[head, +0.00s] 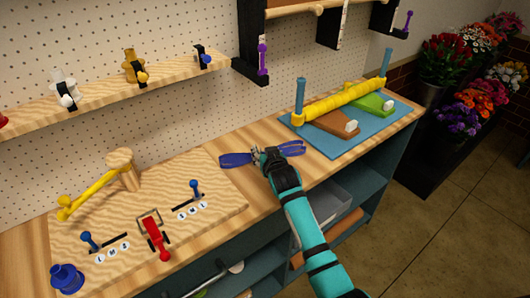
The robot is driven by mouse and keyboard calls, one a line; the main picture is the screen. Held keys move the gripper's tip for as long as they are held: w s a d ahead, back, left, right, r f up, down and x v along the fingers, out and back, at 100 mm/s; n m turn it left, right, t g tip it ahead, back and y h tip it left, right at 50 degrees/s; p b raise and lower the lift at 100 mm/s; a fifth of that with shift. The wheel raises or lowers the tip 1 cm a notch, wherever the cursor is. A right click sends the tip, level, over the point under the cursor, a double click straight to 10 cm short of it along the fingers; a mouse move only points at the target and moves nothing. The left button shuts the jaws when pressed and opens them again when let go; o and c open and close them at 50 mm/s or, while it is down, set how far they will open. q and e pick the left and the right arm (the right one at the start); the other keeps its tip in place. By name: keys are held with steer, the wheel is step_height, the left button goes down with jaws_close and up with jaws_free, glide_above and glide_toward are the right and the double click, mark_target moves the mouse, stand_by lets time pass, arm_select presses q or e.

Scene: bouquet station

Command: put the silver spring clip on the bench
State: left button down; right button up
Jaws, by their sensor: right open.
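My right gripper (265,157) is open over the front middle of the wooden bench (215,142). A dark blue thing with two long loops (236,160) lies there, one loop on each side of the gripper. A small grey metallic part shows at the fingertips; I cannot tell whether it is the silver spring clip or part of the fingers. A silver-white piece with a round white knob (66,97) is on the upper shelf at the left; I cannot tell whether it is a clip. My left gripper is out of view.
The shelf also holds a gold piece (134,66) and a small blue-and-black one (202,56). A blue mat (318,138) with a yellow roller (345,98) lies at the right.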

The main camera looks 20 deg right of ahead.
steer(key=shift+r, duration=0.35)
steer(key=shift+s, duration=0.35)
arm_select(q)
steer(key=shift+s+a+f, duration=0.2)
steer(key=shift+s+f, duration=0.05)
arm_select(e)
steer(key=v, duration=1.1)
steer(key=shift+s+r, duration=0.1)
steer(key=shift+s, duration=0.1)
